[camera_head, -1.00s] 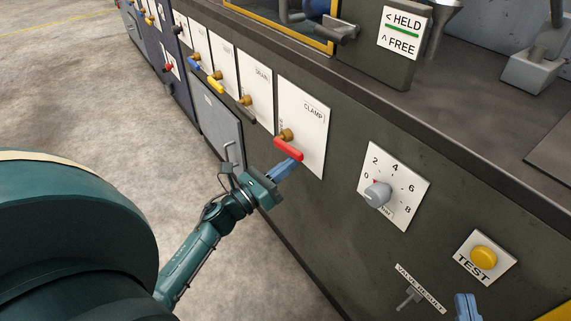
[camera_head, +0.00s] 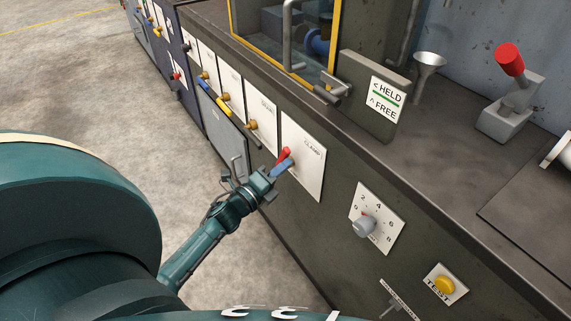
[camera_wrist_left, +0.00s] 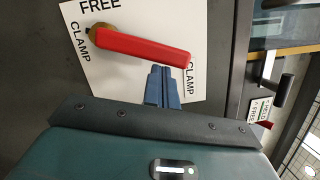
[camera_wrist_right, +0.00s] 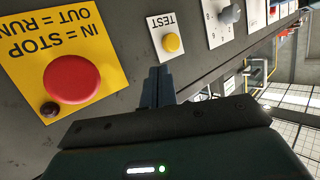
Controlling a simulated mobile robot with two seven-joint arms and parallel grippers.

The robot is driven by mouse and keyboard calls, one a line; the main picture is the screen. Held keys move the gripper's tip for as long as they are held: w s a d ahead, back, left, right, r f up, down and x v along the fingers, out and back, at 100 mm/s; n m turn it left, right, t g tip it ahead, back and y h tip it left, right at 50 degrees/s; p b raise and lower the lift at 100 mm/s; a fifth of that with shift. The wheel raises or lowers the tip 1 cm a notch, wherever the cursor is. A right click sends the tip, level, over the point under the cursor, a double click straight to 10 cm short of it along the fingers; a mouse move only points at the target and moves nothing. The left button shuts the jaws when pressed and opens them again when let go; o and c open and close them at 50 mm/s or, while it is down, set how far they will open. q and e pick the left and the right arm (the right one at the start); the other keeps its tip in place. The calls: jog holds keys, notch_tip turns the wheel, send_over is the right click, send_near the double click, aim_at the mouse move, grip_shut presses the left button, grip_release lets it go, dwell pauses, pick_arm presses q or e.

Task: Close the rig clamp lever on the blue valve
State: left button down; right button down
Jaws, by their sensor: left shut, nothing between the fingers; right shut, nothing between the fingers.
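The red clamp lever (camera_head: 283,157) is on the white CLAMP plate (camera_head: 308,168) on the dark cabinet front. It slants steeply upward in the head view. In the left wrist view the lever (camera_wrist_left: 145,46) runs right from its brass pivot (camera_wrist_left: 101,33). My left gripper (camera_head: 288,164) is shut, its blue fingertips (camera_wrist_left: 161,70) against or very near the lever's side; contact is unclear. The blue valve (camera_head: 317,41) is partly visible behind the yellow-framed window. My right gripper (camera_wrist_right: 158,75) is shut and empty in its wrist view, outside the head view.
A HELD/FREE sign (camera_head: 385,99) stands on the ledge above. A dial (camera_head: 364,227) and the yellow TEST button (camera_head: 444,285) are to the right. Other lever plates (camera_head: 231,84) line the left. A red stop button (camera_wrist_right: 72,80) is near my right gripper.

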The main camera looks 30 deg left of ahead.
aim_at(281, 154)
pick_arm(q)
jog(key=a+n+p, duration=0.1)
jog(key=r+n+p, duration=0.1)
jog(key=n, duration=0.1)
jog(key=shift+w+a+r+g, duration=0.3)
jog(key=shift+w+a+g, duration=0.05)
jog(key=shift+a+g, duration=0.05)
jog(key=shift+w+a+p, duration=0.1)
jog(key=shift+a+p, duration=0.2)
jog(key=shift+w+a, duration=0.1)
jog(key=shift+a, duration=0.05)
pick_arm(e)
jog(key=shift+w+a+f+g, duration=0.15)
jog(key=shift+w+a+g, duration=0.2)
jog(key=shift+a+g, duration=0.2)
pick_arm(q)
jog(key=shift+a, duration=0.1)
pick_arm(e)
jog(key=shift+f, duration=0.1)
jog(key=shift+d, duration=0.1)
